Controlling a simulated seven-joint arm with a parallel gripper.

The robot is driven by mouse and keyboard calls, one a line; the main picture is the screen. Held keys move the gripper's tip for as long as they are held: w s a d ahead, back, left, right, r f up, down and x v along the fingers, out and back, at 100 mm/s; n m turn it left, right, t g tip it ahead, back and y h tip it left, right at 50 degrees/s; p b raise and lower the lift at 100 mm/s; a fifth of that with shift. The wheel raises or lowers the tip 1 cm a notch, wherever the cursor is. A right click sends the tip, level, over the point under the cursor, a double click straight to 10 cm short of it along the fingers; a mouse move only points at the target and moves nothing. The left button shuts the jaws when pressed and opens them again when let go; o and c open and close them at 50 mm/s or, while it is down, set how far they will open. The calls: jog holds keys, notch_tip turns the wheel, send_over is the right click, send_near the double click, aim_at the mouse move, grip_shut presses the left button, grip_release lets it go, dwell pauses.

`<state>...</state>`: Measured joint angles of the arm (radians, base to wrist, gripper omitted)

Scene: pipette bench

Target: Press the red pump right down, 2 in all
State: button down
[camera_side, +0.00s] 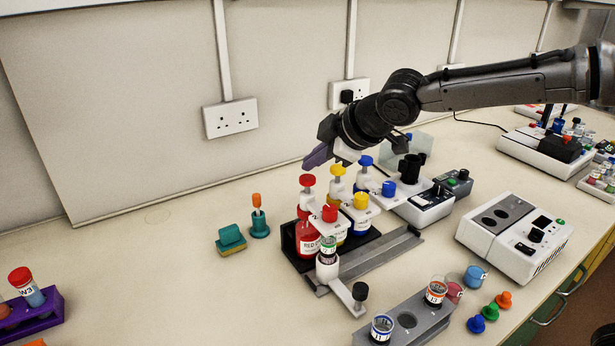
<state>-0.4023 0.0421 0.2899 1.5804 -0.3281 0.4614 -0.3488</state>
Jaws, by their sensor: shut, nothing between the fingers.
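The red pump (307,181) tops the red-labelled bottle (307,240) at the left end of a dark rack. Its head stands up on its stem. My gripper (312,162) is shut and empty, with its purple fingertips just above the red pump head; whether they touch it I cannot tell. A yellow pump (338,171) and a blue pump (365,162) stand to the right on their own bottles.
A grey rail (375,262) runs in front of the bottles. A grey block (408,340) with vials is at the front. A teal holder (260,228) and sponge (230,238) are to the left. A white device (512,236) stands to the right. The bench at left centre is clear.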

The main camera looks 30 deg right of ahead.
aim_at(313, 179)
jog(key=shift+r, duration=2.5)
dwell(0.9)
notch_tip(313, 179, up, 4)
jog(key=shift+f, duration=0.1)
jog(key=shift+f, duration=0.1)
dwell(0.4)
jog(key=shift+f, duration=4.3)
jog(key=shift+f, duration=0.15)
jog(key=shift+f, duration=0.3)
